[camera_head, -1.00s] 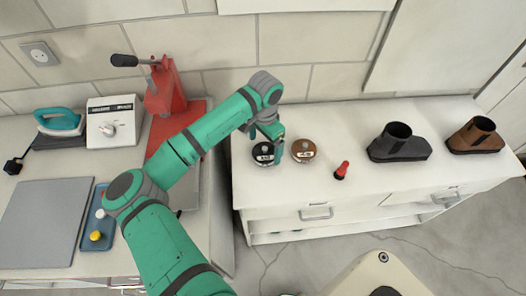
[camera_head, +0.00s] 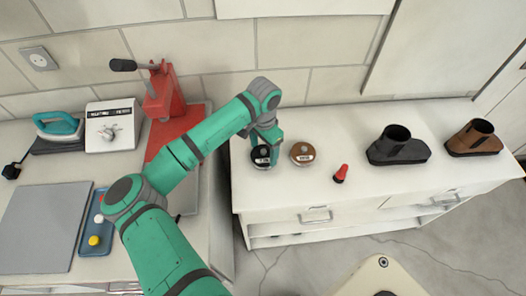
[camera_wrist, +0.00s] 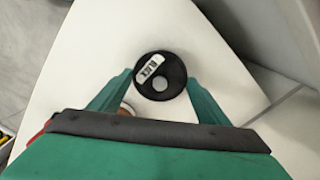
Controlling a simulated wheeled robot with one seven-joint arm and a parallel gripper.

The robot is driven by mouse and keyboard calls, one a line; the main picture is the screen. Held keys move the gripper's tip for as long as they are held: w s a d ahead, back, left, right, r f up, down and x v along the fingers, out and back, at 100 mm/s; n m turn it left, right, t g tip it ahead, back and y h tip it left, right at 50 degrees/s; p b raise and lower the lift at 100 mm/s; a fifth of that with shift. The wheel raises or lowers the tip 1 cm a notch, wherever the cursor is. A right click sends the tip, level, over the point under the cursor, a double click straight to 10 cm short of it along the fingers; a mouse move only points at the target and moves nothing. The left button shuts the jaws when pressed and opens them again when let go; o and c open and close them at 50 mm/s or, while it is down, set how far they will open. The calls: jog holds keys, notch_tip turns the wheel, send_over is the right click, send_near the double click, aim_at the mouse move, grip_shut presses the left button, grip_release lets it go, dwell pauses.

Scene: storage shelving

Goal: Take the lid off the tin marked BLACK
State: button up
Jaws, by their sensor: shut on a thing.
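The tin marked BLACK (camera_head: 262,156) is round and dark with a white label, at the left end of the white cabinet top. In the wrist view its dark lid (camera_wrist: 150,87) shows the word BLACK and a round pale knob. My gripper (camera_wrist: 160,82) is shut on this lid, with one finger at each side. In the head view my gripper (camera_head: 268,150) comes down over the tin and hides part of it. I cannot tell whether the lid is raised from the tin. A brown tin (camera_head: 303,153) stands just to the right.
A small red-topped item (camera_head: 341,173) stands right of the brown tin. A black boot-shaped form (camera_head: 398,147) and a brown one (camera_head: 473,138) stand farther right. On the left counter are a red press (camera_head: 163,92), an iron (camera_head: 58,127) and a blue tray (camera_head: 97,228).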

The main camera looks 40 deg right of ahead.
jog(key=shift+r, duration=0.4)
jog(key=s+r, duration=0.5)
jog(key=r, duration=0.3)
notch_tip(320, 180, up, 4)
send_over(288, 187)
jog(key=s+a+f+m, duration=0.3)
jog(key=s+a+m, duration=0.65)
jog(key=m, duration=0.75)
jog(key=shift+m, duration=0.5)
jog(key=w+d+f, duration=0.8)
jog(key=shift+w+d+f, duration=0.15)
jog(key=shift+w+d, duration=0.15)
jog(key=shift+d, duration=0.1)
jog(key=shift+w+d+f, duration=0.15)
jog(key=shift+w+f, duration=0.1)
jog(key=shift+f, duration=0.05)
jog(key=shift+w+d+f, duration=0.1)
jog(key=shift+f, duration=0.85)
jog(key=shift+w+d+f, duration=0.1)
jog(key=shift+f, duration=0.8)
